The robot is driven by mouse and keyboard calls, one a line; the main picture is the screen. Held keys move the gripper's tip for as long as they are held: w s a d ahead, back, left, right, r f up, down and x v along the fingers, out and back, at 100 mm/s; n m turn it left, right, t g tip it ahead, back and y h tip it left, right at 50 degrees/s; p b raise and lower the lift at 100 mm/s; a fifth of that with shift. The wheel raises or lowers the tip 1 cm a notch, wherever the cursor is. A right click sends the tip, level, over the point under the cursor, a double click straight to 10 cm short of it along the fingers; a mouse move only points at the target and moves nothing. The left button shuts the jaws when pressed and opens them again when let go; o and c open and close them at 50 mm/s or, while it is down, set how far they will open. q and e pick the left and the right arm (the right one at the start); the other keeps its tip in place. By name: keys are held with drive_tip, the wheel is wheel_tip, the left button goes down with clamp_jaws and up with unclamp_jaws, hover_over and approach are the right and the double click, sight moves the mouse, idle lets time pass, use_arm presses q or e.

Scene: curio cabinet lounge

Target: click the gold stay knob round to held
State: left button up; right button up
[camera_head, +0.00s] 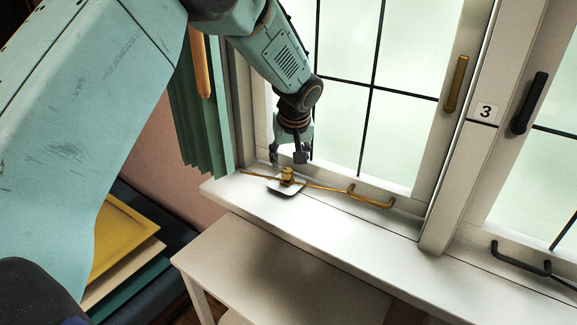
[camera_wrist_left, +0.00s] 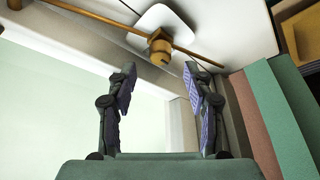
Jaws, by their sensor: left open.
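The gold stay knob (camera_head: 288,174) stands on a pale square plate (camera_head: 286,188) on the window sill. A gold stay bar (camera_head: 345,190) runs past the knob along the sill and has a curled end at the right. My left gripper (camera_head: 288,158) is open and empty, just above the knob and apart from it. In the left wrist view the knob (camera_wrist_left: 160,47) lies beyond the open fingers (camera_wrist_left: 159,85), roughly midway between them. My right gripper is in neither view.
The window's gold handle (camera_head: 455,84) is upright on the frame. A second window at the right has a black handle (camera_head: 529,103) and black stay (camera_head: 521,258). Green curtain (camera_head: 199,110) hangs left of the gripper. A pale table (camera_head: 270,270) stands below the white sill (camera_head: 390,235).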

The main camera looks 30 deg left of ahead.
sight(287, 170)
use_arm(q)
drive_tip(key=x, duration=0.3)
drive_tip(key=shift+w+a+f, duration=0.1)
drive_tip(key=shift+w+f, duration=0.05)
drive_tip(key=shift+f, duration=0.2)
drive_tip(key=shift+a+f, duration=0.2)
drive_tip(key=shift+a, duration=0.05)
drive_tip(key=shift+w+d, duration=0.1)
drive_tip(key=shift+d, duration=0.2)
drive_tip(key=shift+c, duration=0.3)
drive_tip(key=shift+a, duration=0.25)
drive_tip(key=c, duration=0.4)
drive_tip(key=shift+d, duration=0.2)
drive_tip(key=c, duration=0.5)
drive_tip(key=shift+a, duration=0.1)
clamp_jaws()
